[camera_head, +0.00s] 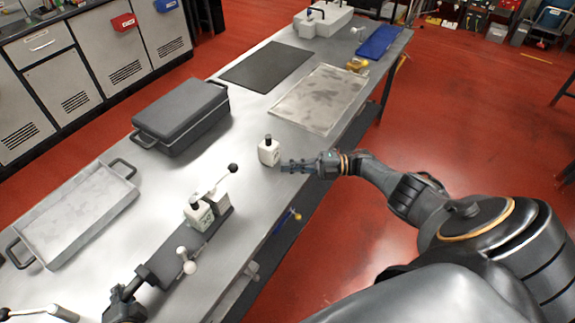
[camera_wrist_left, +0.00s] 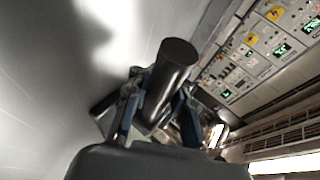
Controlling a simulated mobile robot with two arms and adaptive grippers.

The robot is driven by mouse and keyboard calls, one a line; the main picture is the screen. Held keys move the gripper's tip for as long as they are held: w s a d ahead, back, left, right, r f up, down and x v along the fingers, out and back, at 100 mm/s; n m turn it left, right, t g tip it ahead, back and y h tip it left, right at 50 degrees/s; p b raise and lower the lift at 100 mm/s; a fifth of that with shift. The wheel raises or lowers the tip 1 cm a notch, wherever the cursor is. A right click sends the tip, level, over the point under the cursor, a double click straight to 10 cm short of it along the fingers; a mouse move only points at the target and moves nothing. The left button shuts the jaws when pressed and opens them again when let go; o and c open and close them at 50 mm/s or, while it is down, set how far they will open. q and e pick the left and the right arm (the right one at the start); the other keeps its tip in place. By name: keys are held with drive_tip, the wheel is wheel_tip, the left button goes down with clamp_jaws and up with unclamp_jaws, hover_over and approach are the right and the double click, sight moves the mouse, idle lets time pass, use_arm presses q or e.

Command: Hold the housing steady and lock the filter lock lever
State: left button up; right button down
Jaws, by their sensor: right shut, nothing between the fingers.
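The pale housing (camera_head: 200,212) stands on a dark base (camera_head: 213,232) at the middle of the table. Its lever (camera_head: 216,181) slants up to the right and ends in a black ball (camera_head: 233,168). My left gripper (camera_head: 128,292) is low in the head view, at the front-left end of the dark bar that runs from the base. In the left wrist view its fingers (camera_wrist_left: 155,115) close around a black cylindrical handle (camera_wrist_left: 172,72). My right gripper (camera_head: 285,166) is shut and empty, to the right of the housing and away from the lever.
A small white block with a black top (camera_head: 268,152) stands right at my right gripper's tip; contact is unclear. A white ball knob (camera_head: 189,267) is near the left arm. A grey tray (camera_head: 80,208), a dark case (camera_head: 181,118) and a flat metal tray (camera_head: 322,98) occupy the table.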

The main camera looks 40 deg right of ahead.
use_arm(q)
drive_tip(key=o, duration=0.6)
drive_tip(key=shift+c, duration=0.2)
drive_tip(key=v, duration=1.2)
drive_tip(key=shift+d, duration=0.1)
